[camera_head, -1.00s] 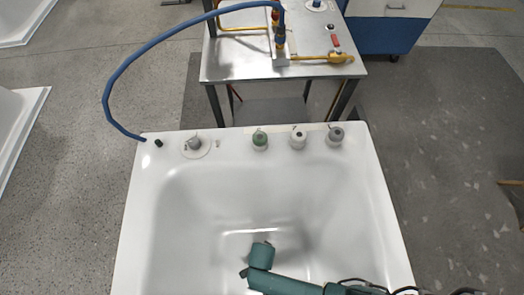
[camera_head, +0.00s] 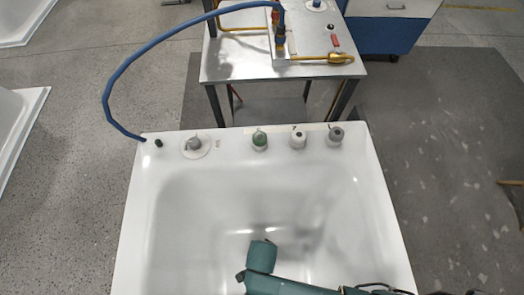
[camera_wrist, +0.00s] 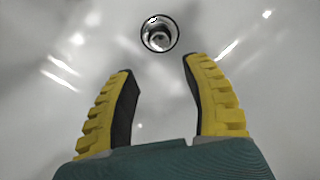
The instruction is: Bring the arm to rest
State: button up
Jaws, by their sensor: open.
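My arm, green, reaches in over the white bathtub shell (camera_head: 135,210) from the lower right in the head view. Its end hangs over the basin, and the fingers are hidden there. In the wrist view my gripper (camera_wrist: 158,75) is open, with its two yellow, black-padded fingers apart. Nothing is between them. Beyond the fingertips lies the tub's round metal drain (camera_wrist: 159,34) in the white floor of the basin.
Along the tub's far rim stand a grey knob on a round plate (camera_head: 194,145), a green-topped fitting (camera_head: 260,139) and two more fittings (camera_head: 298,138). A blue hose (camera_head: 112,75) arches from the rim to a metal table (camera_head: 235,68) behind. A blue cabinet (camera_head: 385,35) stands farther back.

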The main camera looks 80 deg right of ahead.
jog(key=shift+r, duration=0.4)
dwell(0.3)
